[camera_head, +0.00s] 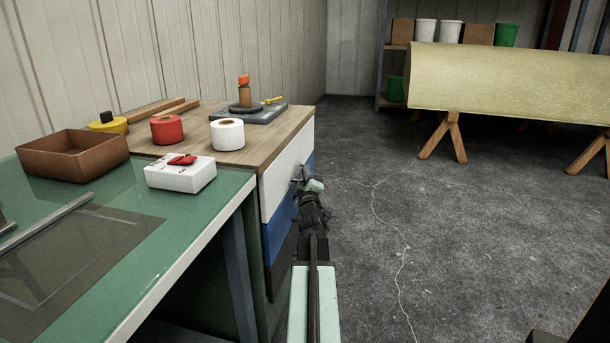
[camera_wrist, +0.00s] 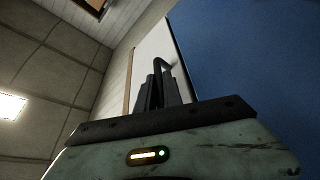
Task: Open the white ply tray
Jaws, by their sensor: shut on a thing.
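The white ply tray (camera_head: 284,174) is the top drawer in the side of a wood-topped cabinet, above a blue one. Its front looks about level with the blue front (camera_head: 276,234). A dark bar handle (camera_head: 297,172) stands out from the white front. My gripper (camera_head: 303,183) is shut on this handle. In the wrist view, my gripper's dark fingers (camera_wrist: 163,92) close around the bent handle, with the white front (camera_wrist: 165,50) behind and the blue front (camera_wrist: 245,60) to the right. The inside of the tray is hidden.
A green bench (camera_head: 120,245) with a brown box (camera_head: 72,160) and a white box (camera_head: 181,178) stands at left. Tape rolls lie on the wooden top (camera_head: 262,146). The floor right of the cabinet is clear up to a yellow hull mould (camera_head: 500,85) on trestles.

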